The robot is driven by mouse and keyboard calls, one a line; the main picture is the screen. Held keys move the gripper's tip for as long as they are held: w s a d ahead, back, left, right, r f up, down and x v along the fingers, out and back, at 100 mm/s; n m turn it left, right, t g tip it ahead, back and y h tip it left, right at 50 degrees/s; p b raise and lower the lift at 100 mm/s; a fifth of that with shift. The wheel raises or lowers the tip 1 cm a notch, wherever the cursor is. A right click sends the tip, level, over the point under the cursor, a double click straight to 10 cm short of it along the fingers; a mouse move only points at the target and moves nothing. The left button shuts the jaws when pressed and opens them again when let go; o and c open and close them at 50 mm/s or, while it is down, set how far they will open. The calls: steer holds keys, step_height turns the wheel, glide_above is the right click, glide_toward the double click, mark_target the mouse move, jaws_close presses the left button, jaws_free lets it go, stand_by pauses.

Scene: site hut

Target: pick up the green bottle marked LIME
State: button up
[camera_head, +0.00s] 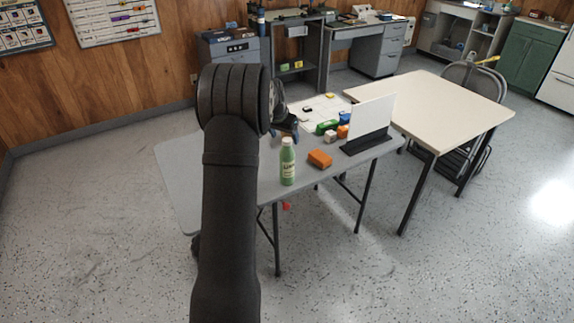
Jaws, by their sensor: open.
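The green bottle (287,176) stands upright near the front edge of the grey folding table. It has a white cap and small lettering on its front that is hard to read. My gripper (292,127) is open, behind the bottle and a little above it in the picture, apart from it. My dark arm hides part of the gripper and the left part of the table.
An orange block (320,159) lies right of the bottle. Farther back are a green block (326,127), a small pale block (330,137) and a white sheet (312,108). A cream table (440,105) adjoins.

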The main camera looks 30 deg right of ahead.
mark_target(286, 140)
steer(key=shift+s+x, duration=0.2)
steer(key=shift+x, duration=2.5)
steer(key=c, duration=1.3)
